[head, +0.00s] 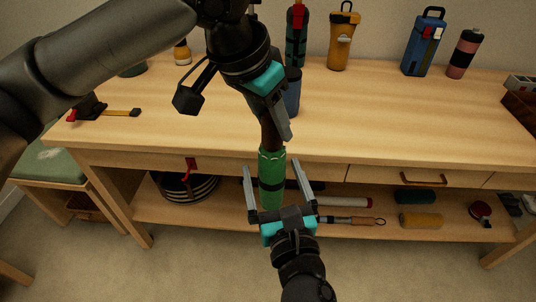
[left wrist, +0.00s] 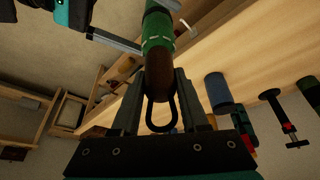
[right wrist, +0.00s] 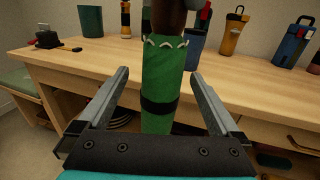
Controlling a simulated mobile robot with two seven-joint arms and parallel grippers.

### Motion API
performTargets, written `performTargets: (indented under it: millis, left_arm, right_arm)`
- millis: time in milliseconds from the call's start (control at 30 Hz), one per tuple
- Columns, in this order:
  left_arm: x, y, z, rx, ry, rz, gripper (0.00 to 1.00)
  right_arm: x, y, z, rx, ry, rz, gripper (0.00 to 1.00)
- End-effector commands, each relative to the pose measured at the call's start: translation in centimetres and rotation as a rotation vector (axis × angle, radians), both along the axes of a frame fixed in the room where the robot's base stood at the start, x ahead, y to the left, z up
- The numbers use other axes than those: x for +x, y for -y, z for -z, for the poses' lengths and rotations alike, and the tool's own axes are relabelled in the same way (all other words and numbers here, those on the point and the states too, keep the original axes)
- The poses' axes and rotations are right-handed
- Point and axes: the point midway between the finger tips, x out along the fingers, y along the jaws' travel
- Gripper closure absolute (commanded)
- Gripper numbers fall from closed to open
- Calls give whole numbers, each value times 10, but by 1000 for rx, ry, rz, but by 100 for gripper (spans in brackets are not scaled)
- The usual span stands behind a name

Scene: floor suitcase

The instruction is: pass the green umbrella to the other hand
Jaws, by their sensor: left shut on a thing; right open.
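The green umbrella (head: 272,168) hangs upright in front of the table, its brown handle at the top. My left gripper (head: 279,130) is shut on the brown handle, which shows between its fingers in the left wrist view (left wrist: 160,95). My right gripper (head: 277,187) is below, open, its two fingers on either side of the green folded canopy. In the right wrist view, the canopy with its black strap (right wrist: 158,106) stands between the open fingers, with a gap visible on both sides. The handle's top is partly hidden by my left gripper in the head view.
The wooden table (head: 400,115) behind carries several bottles along its back, including a yellow one (head: 341,40) and a blue one (head: 424,45). A red-and-black tool (head: 92,110) lies at the left. The lower shelf (head: 350,232) holds rolled items. A green-cushioned stool (head: 50,165) stands left.

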Motion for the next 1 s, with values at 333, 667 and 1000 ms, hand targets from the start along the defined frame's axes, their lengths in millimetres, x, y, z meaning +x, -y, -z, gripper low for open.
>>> performTargets:
  millis: [333, 667, 1000]
  left_arm:
    - [0, 0, -1, -1, 2, 0, 100]
    - [0, 0, -1, -1, 2, 0, 100]
    - [0, 0, -1, -1, 2, 0, 100]
  right_arm:
    - [43, -12, 0, 0, 0, 2, 1]
    - [50, -14, 0, 2, -2, 1, 1]
    - [49, -14, 0, 2, -2, 1, 29]
